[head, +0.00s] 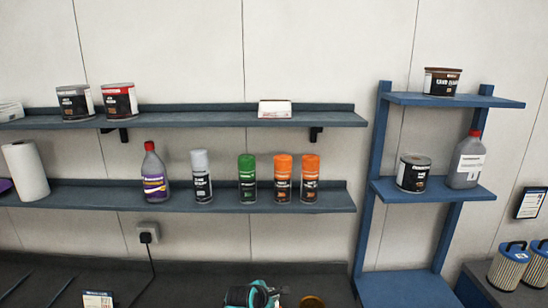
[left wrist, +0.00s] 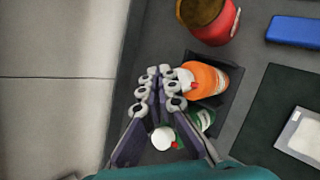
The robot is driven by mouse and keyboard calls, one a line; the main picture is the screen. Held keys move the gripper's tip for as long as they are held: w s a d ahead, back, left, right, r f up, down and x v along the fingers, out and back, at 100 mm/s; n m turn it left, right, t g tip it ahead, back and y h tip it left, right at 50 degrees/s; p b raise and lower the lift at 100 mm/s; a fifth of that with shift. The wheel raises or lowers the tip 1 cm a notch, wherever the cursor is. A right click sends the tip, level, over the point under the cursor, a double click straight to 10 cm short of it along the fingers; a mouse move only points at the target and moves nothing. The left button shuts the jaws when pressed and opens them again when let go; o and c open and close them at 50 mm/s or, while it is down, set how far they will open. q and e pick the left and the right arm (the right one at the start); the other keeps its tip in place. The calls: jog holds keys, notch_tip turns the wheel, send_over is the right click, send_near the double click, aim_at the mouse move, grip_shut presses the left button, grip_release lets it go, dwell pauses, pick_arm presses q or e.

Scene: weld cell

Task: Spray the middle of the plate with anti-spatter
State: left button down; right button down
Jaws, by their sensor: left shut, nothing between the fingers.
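In the left wrist view my left gripper (left wrist: 160,85) is shut and empty, with its fingertips above a dark rack (left wrist: 233,73). An orange spray can (left wrist: 208,80) and a green spray can (left wrist: 203,121) stand in this rack, each with a white top and a red nozzle. The fingers partly cover both cans. No readable label shows which one holds anti-spatter. In the head view a green can (head: 247,180) and two orange cans, one here (head: 283,180), stand on the lower wall shelf. I cannot make out the plate. My right gripper is not in view.
A red pot (left wrist: 213,22), a blue box (left wrist: 294,31) and a dark mat (left wrist: 262,130) lie near the rack. The lower shelf (head: 105,196) also holds a purple-labelled bottle (head: 154,178) and a grey can (head: 201,180). A blue shelf unit (head: 375,190) stands right.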

pick_arm(q)
notch_tip(320, 180, up, 6)
jog(key=p, duration=0.3)
jog(key=shift+f, duration=0.1)
dwell(0.4)
jog(key=s+a+f+m+y+b, duration=0.2)
jog(key=s+a+f+m+b, duration=0.1)
jog(key=s+a+m+b, duration=0.85)
jog(key=s+a+f+m+y+b, duration=0.1)
jog(key=s+a+f+m+b, duration=0.2)
jog(key=s, duration=0.6)
jog(key=s+a+f+m+g+b, duration=0.1)
jog(key=s+a+f+m+b, duration=0.2)
jog(key=s+f+m+b, duration=0.3)
jog(key=s+f+m, duration=0.1)
jog(key=s+f, duration=0.2)
jog(key=s, duration=0.1)
jog(key=shift+s+f+m+y+b, duration=0.25)
jog(key=shift+f+m+y+b, duration=0.05)
jog(key=shift+f+m+y, duration=0.1)
